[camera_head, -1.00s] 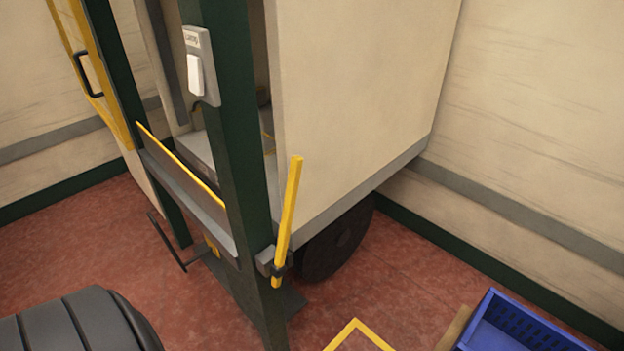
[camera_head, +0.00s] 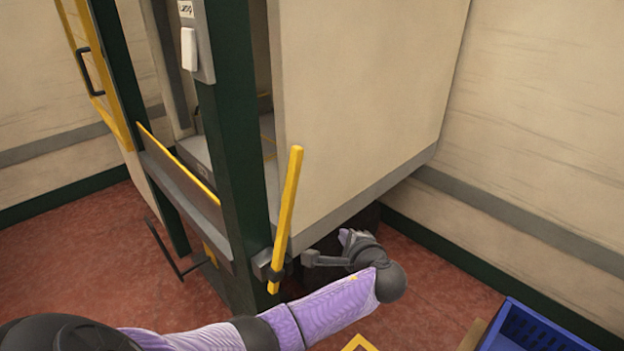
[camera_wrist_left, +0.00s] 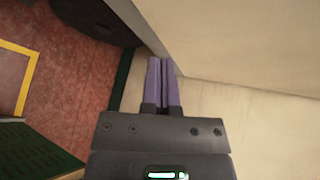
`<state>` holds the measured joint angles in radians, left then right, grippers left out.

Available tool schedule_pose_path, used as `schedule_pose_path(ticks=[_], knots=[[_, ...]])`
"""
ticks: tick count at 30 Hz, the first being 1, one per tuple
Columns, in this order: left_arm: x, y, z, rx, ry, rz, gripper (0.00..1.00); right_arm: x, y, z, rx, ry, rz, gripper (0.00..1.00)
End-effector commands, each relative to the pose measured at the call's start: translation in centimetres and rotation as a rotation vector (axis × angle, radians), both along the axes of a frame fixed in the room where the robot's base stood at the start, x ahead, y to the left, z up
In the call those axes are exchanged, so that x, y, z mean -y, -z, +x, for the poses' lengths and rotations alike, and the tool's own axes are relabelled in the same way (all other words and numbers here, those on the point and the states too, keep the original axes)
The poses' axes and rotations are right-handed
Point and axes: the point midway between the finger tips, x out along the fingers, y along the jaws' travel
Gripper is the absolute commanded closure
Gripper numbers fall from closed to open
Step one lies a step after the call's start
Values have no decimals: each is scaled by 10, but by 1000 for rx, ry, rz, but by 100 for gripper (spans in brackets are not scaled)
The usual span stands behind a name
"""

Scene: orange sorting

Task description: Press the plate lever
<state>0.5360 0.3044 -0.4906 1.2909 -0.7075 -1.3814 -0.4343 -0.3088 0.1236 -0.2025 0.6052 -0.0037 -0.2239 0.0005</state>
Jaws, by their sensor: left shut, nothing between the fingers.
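The plate lever (camera_head: 287,215) is a long yellow bar. It stands nearly upright, leaning slightly right at its top, in a dark clamp on the green post (camera_head: 236,150). My left arm crosses the bottom of the head view. Its left gripper (camera_head: 346,237) is small and partly hidden behind its own wrist, to the right of the lever and apart from it, by the lower edge of the cream box. The left wrist view shows the left gripper (camera_wrist_left: 161,85) with its purple fingers shut and empty, pointing at cream panels. The lever does not show there. My right gripper is not in view.
The large cream box (camera_head: 365,110) stands behind the lever. A yellow-edged grey plate (camera_head: 180,170) is left of the post. A blue crate (camera_head: 535,330) sits at the lower right. Red floor (camera_head: 440,270) is open between the box and the crate.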

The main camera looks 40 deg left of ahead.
Motion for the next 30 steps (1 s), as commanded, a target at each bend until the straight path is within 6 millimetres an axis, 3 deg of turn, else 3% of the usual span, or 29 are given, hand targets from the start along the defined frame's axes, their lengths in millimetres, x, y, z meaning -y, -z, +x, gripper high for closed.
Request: schedule_pose_path(ticks=[3,6,8,20,30], knots=[[-6,-74,12,128,-91,150,100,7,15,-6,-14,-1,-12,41],[-8,-112,9,191,-152,211,100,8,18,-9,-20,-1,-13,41],[-8,-122,7,208,-173,227,100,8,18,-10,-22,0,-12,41],[-14,-124,9,210,-180,231,100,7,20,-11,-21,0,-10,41],[-78,-114,36,209,-183,230,100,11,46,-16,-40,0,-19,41]])
